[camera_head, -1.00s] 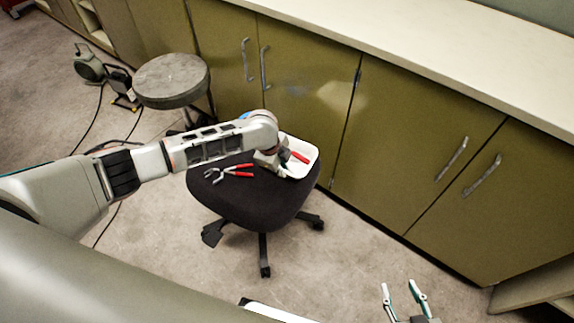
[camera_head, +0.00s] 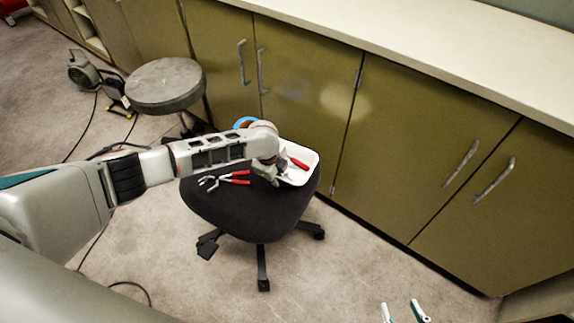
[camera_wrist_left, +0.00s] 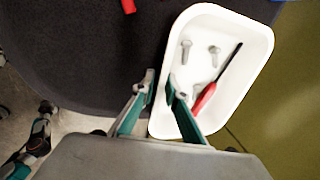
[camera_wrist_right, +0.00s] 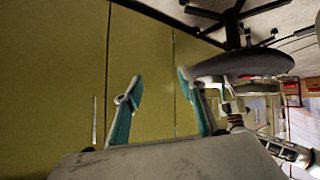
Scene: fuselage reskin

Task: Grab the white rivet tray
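The white rivet tray (camera_head: 310,164) sits on the dark chair seat (camera_head: 262,222), near its right back side. In the left wrist view the tray (camera_wrist_left: 251,63) holds a few grey rivets (camera_wrist_left: 214,52) and a red-handled tool (camera_wrist_left: 204,98). My left gripper (camera_wrist_left: 160,88) is at the tray's near left wall, with one finger outside and one inside. Its fingertips are close together around the wall; whether they press on it is unclear. In the head view my left gripper (camera_head: 270,174) is partly hidden by its wrist. My right gripper (camera_wrist_right: 157,84) is open and empty, away from the chair.
Red-handled pliers (camera_head: 226,180) lie on the seat left of the tray. A blue round thing (camera_head: 244,122) shows behind my left wrist. Olive cabinets (camera_head: 420,150) stand close behind the chair. A round stool (camera_head: 165,86) stands at the back left. Floor to the right front is open.

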